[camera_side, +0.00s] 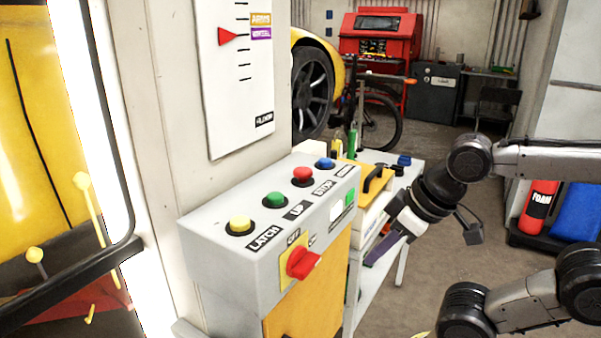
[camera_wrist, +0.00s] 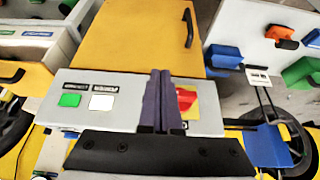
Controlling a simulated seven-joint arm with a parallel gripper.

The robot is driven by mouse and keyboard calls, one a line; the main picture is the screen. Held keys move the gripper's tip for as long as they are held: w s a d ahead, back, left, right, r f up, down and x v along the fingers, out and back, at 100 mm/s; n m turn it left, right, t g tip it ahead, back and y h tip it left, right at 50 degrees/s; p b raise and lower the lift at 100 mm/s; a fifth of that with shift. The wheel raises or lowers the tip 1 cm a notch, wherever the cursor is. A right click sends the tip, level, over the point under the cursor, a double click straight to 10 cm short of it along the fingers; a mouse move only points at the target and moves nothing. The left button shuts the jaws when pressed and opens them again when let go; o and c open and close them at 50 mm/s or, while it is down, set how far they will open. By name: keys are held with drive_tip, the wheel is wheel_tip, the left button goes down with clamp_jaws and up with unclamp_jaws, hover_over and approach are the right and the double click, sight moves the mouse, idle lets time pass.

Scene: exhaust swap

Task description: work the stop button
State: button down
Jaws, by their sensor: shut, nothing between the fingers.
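The stop button (camera_side: 303,174) is a red round button on the sloped top of a grey control box (camera_side: 215,262), with a STOP label beside it. It sits between a green UP button (camera_side: 275,199) and a blue button (camera_side: 325,163). A yellow LATCH button (camera_side: 240,224) is at the near end. My gripper (camera_side: 376,256) has purple fingers, shut and empty, pointing down and left. In the side view it is right of the box, apart from the stop button. In the wrist view the shut fingers (camera_wrist: 158,82) cover part of a red rotary switch (camera_wrist: 186,100); the stop button is not visible there.
The red rotary switch (camera_side: 302,263) sticks out of the box's front. A white bench (camera_side: 377,281) stands behind the box, near my gripper. A wall panel with a scale (camera_side: 235,85) rises behind the buttons. The space above the buttons looks clear.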

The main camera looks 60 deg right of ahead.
sight(303, 170)
idle(0.3)
